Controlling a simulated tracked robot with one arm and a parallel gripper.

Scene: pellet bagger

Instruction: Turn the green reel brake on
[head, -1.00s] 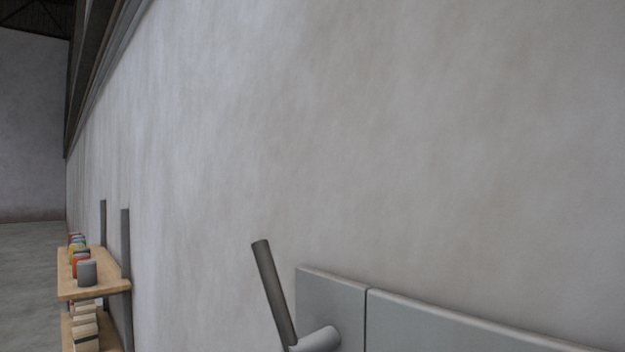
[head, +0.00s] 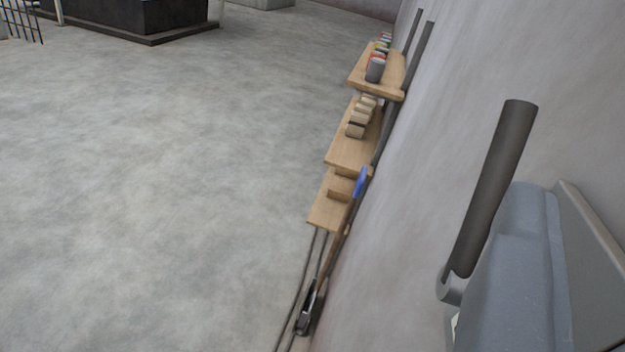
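A dark grey rod-shaped lever handle (head: 497,180) stands close in front of me at the right. It leans, with its upper end to the right. Its lower end meets a light grey rounded hub (head: 450,288), beside a blue-grey housing (head: 515,265) near the wall. No green part or label shows, so I cannot tell whether this lever is the green reel brake or which setting it is in. The lower part of the fitting is cut off by the frame. I make out no fingers of my gripper.
A wall shelf (head: 352,150) with tins and small packages stands along the wall beyond the lever. A broom-like tool (head: 308,305) is at the wall's foot. The grey floor (head: 170,190) at the left is open, with a dark platform (head: 150,20) far back.

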